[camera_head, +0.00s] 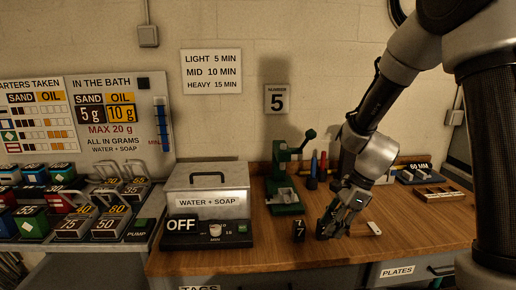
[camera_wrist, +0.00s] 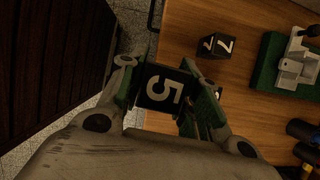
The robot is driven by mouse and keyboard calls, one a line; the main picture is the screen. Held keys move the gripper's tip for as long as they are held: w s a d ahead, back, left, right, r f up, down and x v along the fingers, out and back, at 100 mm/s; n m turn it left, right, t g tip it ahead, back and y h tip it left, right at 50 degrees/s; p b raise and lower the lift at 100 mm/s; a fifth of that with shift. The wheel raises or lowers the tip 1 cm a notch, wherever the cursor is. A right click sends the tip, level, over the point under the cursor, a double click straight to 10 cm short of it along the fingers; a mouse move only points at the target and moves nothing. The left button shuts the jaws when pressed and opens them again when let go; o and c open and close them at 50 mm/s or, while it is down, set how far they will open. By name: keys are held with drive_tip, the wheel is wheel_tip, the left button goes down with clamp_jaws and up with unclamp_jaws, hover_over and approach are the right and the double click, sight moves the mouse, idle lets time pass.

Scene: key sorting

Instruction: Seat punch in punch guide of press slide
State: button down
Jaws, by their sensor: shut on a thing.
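The punch (camera_wrist: 163,88) is a black block with a white 5 on its face. My gripper (camera_wrist: 162,95) is shut on it, with a green-padded finger on each side. In the head view my gripper (camera_head: 337,222) is low over the bench, right of the green press (camera_head: 284,198). The press also shows in the wrist view (camera_wrist: 266,66), apart from the held punch. Its pale metal slide (camera_wrist: 297,64) is at the right edge. I cannot make out the punch guide clearly. A second black punch marked 7 (camera_wrist: 216,45) stands on the bench; it also shows in the head view (camera_head: 299,231).
Part of another dark block (camera_wrist: 217,92) shows behind my right finger. A wall card (camera_head: 277,99) reads NUMBER 5. Coloured upright tools (camera_head: 313,168) stand behind the gripper. A WATER + SOAP bath (camera_head: 207,190) stands left of the press. The bench's front edge is close to the gripper.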

drive_tip(key=shift+s+d, duration=0.3)
drive_tip(key=shift+d, duration=0.1)
drive_tip(key=shift+a+n+g, duration=0.1)
drive_tip(key=shift+n+g, duration=0.3)
drive_tip(key=shift+n, duration=0.6)
drive_tip(key=shift+s+d+n, duration=0.15)
drive_tip(key=shift+d+n, duration=0.05)
drive_tip(key=shift+n, duration=0.2)
drive_tip(key=n, duration=0.1)
drive_tip(key=d+n+g, duration=0.1)
drive_tip(key=n, duration=0.2)
drive_tip(key=shift+w+d+r+g+h, duration=0.2)
drive_tip(key=shift+w+r+g+h, duration=0.15)
drive_tip(key=shift+g+h, duration=0.05)
drive_tip(key=w+d+f+n+h, duration=0.1)
drive_tip(key=w+d+n+h, duration=0.4)
drive_tip(key=n, duration=0.5)
drive_tip(key=w+d+n+h, duration=0.25)
drive_tip(key=w+n, duration=0.35)
drive_tip(key=n, duration=0.5)
drive_tip(key=shift+n, duration=0.6)
drive_tip(key=shift+w+a+f, duration=0.2)
drive_tip(key=shift+w+f, duration=0.15)
drive_tip(key=shift+f, duration=0.35)
drive_tip(key=shift+w+a+f, duration=0.25)
drive_tip(key=shift+w+f, duration=0.15)
drive_tip(key=shift+f, duration=0.3)
drive_tip(key=shift+w+a+f, duration=0.2)
drive_tip(key=shift+w+f, duration=0.15)
drive_tip(key=shift+f, duration=0.35)
